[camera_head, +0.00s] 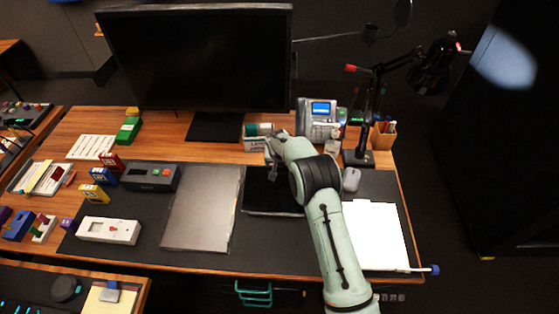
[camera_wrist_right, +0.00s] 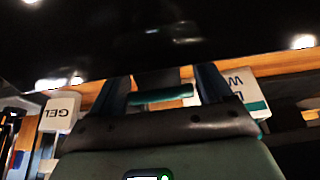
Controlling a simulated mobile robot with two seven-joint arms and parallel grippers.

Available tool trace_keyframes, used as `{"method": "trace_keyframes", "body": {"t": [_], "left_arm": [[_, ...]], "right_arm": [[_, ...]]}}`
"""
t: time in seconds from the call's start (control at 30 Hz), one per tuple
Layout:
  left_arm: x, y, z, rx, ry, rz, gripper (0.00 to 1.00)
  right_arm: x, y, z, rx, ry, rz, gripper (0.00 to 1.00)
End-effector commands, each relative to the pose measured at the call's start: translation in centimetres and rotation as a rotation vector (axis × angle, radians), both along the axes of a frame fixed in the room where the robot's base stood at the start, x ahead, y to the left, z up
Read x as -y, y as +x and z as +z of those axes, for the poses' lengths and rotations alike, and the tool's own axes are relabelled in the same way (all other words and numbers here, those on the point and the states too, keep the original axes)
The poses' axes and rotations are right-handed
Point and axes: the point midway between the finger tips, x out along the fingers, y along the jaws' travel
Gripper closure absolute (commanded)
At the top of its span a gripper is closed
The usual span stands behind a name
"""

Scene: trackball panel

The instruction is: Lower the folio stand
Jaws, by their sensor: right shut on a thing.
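A flat grey panel (camera_head: 203,208), like an open folio cover, lies on the dark desk mat in the head view. A black, screen-like panel (camera_head: 268,191) adjoins it on the right, partly hidden by my right arm. No raised stand part can be made out. My right gripper (camera_head: 270,147) is beyond the black panel's far edge, near small white labelled boxes. In the right wrist view its dark fingers (camera_wrist_right: 160,88) are apart, with a short teal bar (camera_wrist_right: 160,96) between them. What the bar belongs to is unclear. My left gripper is not in view.
A monitor (camera_head: 200,60) stands behind. A telephone-like device (camera_head: 318,118), a black lamp (camera_head: 365,115) and a pen cup (camera_head: 383,135) stand at back right. A mouse (camera_head: 351,180) and white paper (camera_head: 375,235) lie right of my arm. Small coloured blocks crowd the left.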

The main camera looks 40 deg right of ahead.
Motion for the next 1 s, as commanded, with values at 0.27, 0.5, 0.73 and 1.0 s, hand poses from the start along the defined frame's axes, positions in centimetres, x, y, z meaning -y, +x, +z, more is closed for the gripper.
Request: {"method": "trace_keyframes", "body": {"t": [0.27, 0.5, 0.73, 1.0], "left_arm": [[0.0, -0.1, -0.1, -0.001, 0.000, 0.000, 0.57], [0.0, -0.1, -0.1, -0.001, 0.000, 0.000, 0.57], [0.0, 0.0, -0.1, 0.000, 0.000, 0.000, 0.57], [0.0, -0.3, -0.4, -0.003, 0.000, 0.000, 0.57]], "right_arm": [[-0.5, -0.5, -1.1, -0.025, 0.013, 0.002, 0.76], [-0.6, -0.5, -1.1, -0.025, 0.013, 0.002, 0.12], [-0.4, -0.3, -0.7, -0.016, 0.008, 0.002, 0.03], [-0.7, -0.6, 1.0, -0.009, 0.005, 0.002, 0.03]]}}
